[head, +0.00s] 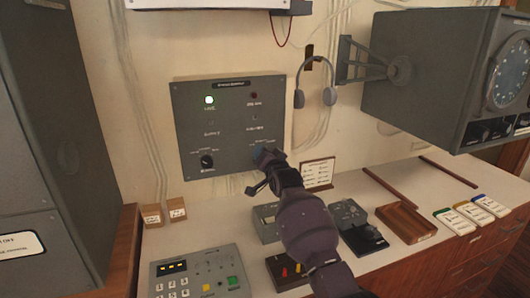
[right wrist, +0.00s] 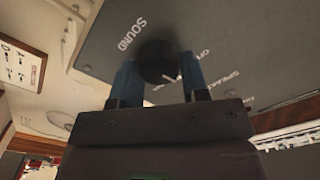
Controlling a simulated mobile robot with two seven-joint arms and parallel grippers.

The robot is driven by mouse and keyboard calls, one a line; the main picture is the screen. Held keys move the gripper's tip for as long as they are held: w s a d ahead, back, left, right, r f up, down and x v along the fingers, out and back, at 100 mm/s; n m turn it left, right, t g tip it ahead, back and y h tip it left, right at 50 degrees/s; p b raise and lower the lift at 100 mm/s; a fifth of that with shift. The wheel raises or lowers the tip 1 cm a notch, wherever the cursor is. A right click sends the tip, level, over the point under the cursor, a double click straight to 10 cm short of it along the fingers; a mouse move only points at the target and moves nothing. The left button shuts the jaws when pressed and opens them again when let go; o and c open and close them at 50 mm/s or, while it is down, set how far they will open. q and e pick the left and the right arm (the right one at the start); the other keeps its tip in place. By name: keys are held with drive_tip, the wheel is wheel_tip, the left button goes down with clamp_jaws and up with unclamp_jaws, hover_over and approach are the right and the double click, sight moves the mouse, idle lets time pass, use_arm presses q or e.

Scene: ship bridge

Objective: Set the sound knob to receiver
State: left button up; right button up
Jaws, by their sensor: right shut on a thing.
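The sound knob (right wrist: 156,60) is a round black knob on a dark grey panel (head: 228,118). The word SOUND is printed beside it in the right wrist view, with OFF and a partly cut-off SPEAKER label on the other side. A small white mark shows at its lower right edge; which label it points to I cannot tell. My right gripper (head: 266,157) is at the panel's lower right, its blue fingers on either side of the knob, shut on it. In the head view the gripper hides the knob. My left gripper is not in view.
Headphones (head: 316,88) hang to the right. Below, the desk holds a keypad unit (head: 200,276), small boxes and a wooden block (head: 405,222). My right arm crosses above the desk.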

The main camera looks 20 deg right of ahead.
drive_tip(key=shift+m, duration=0.6)
drive_tip(key=shift+p, duration=0.3)
drive_tip(key=o, duration=0.9)
drive_tip(key=shift+s, duration=0.1)
drive_tip(key=s, duration=1)
drive_tip(key=shift+s+d, duration=0.2)
drive_tip(key=shift+s, duration=0.1)
